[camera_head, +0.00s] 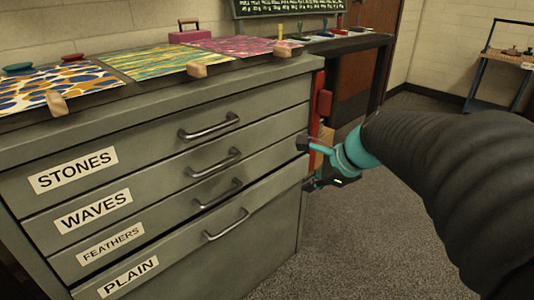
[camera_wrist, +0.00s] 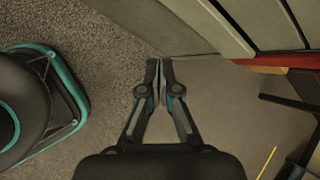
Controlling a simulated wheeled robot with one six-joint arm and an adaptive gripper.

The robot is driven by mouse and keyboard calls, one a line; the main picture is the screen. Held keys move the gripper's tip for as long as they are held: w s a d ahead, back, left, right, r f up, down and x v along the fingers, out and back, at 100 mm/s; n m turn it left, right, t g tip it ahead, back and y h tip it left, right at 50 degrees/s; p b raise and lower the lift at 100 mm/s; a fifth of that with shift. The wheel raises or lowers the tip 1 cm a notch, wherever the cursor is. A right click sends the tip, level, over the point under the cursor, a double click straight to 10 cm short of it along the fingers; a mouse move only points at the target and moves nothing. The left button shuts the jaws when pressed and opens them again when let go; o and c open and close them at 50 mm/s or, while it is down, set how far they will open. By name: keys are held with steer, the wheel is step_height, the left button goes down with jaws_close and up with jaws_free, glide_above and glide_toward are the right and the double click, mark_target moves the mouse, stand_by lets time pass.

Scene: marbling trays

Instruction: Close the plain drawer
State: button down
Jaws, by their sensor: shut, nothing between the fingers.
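The plain drawer (camera_head: 175,255) is the lowest labelled drawer of the grey cabinet, with a PLAIN label (camera_head: 128,277) and a bar handle (camera_head: 226,225). Its front stands out a little from the drawers above, with a dark gap along its top edge. My gripper (camera_wrist: 160,64) is shut and empty in the wrist view, its fingertips pointing toward grey cabinet surfaces (camera_wrist: 150,25). I cannot tell whether they touch. In the head view my arm comes from the right, and its end is beside the cabinet's right edge, apart from the plain handle.
The stones (camera_head: 72,170), waves (camera_head: 92,211) and feathers (camera_head: 110,244) drawers look closed. Patterned sheets (camera_head: 155,60) with wooden blocks lie on the cabinet top. A red part (camera_head: 324,100) is at its right side. Carpet (camera_head: 320,250) is open floor to the right.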

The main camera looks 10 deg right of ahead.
mark_target(280, 170)
steer(key=w+d+f+m+t, duration=0.1)
steer(key=w+d+m, duration=0.45)
steer(key=m, duration=0.25)
steer(key=shift+y, duration=0.4)
steer(key=w+a+f+b, duration=0.1)
steer(key=w+a+f, duration=0.1)
steer(key=w, duration=0.1)
steer(key=w+a+f+b, duration=0.1)
steer(key=w+f, duration=0.1)
steer(key=w, duration=0.1)
steer(key=w+a+f+b, duration=0.1)
steer(key=w+a+f, duration=0.1)
steer(key=w+f, duration=0.1)
steer(key=shift+w+a, duration=0.2)
steer(key=shift+a, duration=0.15)
steer(key=shift+w+a, duration=0.25)
steer(key=shift+w, duration=0.1)
steer(key=shift+w+a+r+p, duration=0.15)
steer(key=shift+w+a+p, duration=0.15)
steer(key=shift+w+p, duration=0.1)
steer(key=shift+w+a+p, duration=0.4)
steer(key=shift+w, duration=0.3)
steer(key=shift+s, duration=0.1)
